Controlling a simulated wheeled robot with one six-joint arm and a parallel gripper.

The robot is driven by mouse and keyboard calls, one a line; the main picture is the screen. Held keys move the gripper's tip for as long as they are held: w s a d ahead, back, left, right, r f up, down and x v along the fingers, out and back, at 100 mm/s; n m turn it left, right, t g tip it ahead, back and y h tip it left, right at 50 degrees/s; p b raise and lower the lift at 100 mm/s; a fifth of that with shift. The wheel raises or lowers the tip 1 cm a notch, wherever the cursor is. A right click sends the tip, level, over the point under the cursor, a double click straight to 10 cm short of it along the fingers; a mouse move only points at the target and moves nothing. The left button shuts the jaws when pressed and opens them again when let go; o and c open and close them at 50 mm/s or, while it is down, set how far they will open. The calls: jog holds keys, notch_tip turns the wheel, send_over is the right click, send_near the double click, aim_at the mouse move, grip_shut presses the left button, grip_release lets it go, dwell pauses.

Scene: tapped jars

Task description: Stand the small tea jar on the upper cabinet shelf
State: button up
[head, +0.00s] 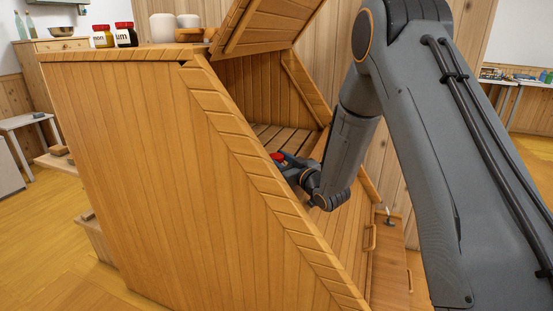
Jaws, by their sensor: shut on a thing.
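My gripper (291,168) reaches into the open front of the wooden cabinet (150,170). It is shut on a small red-topped thing (277,156), which looks like the lid of a small jar. The cabinet's side wall and my gripper hide most of it, so I cannot read a label or tell whether it touches a surface. A slatted shelf (290,138) shows inside the cabinet, just behind and above my gripper. The cabinet's slanted lid (262,25) stands raised.
The sloping side edge (250,165) lies close to my gripper. A drawer unit (390,270) stands low at right.

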jog(key=o, duration=1.3)
jog(key=shift+s+d, duration=0.1)
jog(key=shift+s, duration=0.05)
jog(key=shift+p+v, duration=1.35)
jog(key=shift+v, duration=2.5)
jog(key=shift+s+f, duration=0.1)
jog(key=shift+s, duration=0.05)
jog(key=v, duration=0.6)
jog(key=shift+s+d, duration=0.25)
jog(key=shift+s, duration=0.05)
jog(key=shift+s+d, duration=0.2)
jog(key=shift+s, duration=0.15)
